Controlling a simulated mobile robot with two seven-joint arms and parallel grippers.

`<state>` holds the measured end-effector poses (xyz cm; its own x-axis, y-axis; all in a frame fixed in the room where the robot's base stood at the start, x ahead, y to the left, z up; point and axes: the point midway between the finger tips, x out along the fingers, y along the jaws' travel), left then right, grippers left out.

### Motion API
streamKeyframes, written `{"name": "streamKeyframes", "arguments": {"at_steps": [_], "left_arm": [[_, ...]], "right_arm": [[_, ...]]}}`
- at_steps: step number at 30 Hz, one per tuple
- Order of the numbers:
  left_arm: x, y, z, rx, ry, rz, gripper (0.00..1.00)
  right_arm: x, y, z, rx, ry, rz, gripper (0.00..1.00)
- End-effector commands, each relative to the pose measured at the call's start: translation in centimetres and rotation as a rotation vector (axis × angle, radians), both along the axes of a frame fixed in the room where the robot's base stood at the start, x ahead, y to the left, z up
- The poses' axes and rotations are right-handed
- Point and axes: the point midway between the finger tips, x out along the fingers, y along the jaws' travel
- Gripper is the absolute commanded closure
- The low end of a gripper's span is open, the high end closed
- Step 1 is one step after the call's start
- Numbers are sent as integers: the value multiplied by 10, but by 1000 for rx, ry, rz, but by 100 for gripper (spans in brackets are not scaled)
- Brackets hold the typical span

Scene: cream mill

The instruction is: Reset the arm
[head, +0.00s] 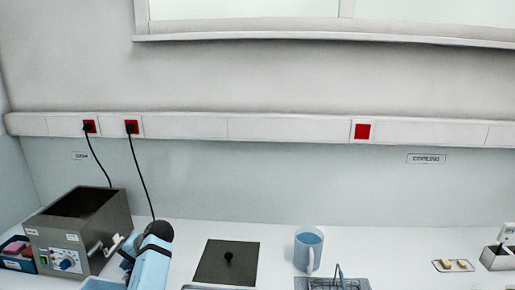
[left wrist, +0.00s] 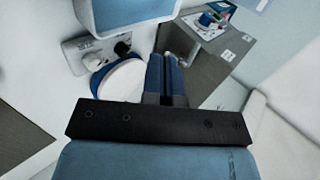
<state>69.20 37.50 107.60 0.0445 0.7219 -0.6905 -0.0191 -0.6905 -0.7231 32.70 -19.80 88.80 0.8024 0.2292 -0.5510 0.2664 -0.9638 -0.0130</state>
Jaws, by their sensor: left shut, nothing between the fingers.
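My left arm (head: 150,265) comes up from the bottom left of the head view, beside the metal bath on the counter. Its fingers are hard to make out there. In the left wrist view my left gripper (left wrist: 167,62) has its two blue fingers together, with nothing between them. The fingers point towards a grey metal box and a white surface. No contact with anything is clear. My right gripper is in neither view.
A metal bath (head: 80,228) with a dial stands left, a blue box (head: 17,262) beside it. A dark plate (head: 212,265), a blue mug (head: 308,250), a wire rack (head: 338,283) and a small tray (head: 453,266) stand rightward. Cables hang behind the bath. Counter behind the plate is clear.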

Motion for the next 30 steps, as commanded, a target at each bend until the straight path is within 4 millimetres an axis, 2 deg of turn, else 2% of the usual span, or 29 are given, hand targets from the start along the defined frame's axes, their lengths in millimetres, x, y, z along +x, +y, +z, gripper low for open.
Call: {"name": "streamKeyframes", "arguments": {"at_steps": [1, 8, 11, 16, 21, 24, 30], "left_arm": [[-16, 4, -16, -13, -2, 3, 100], [-74, 8, -57, -100, -60, -9, 100], [-109, 6, -74, -151, -89, -22, 100], [-189, -9, -98, -275, -145, -70, 100], [-272, -38, -101, -431, -183, -135, 100], [-309, -54, -96, -508, -191, -165, 100], [-360, -79, -81, -626, -199, -206, 100]], "right_arm": [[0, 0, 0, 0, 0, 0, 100], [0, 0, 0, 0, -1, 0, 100], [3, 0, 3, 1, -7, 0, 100], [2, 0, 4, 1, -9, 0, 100], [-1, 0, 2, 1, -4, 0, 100], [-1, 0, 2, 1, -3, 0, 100], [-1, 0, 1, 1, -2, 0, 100]]}}
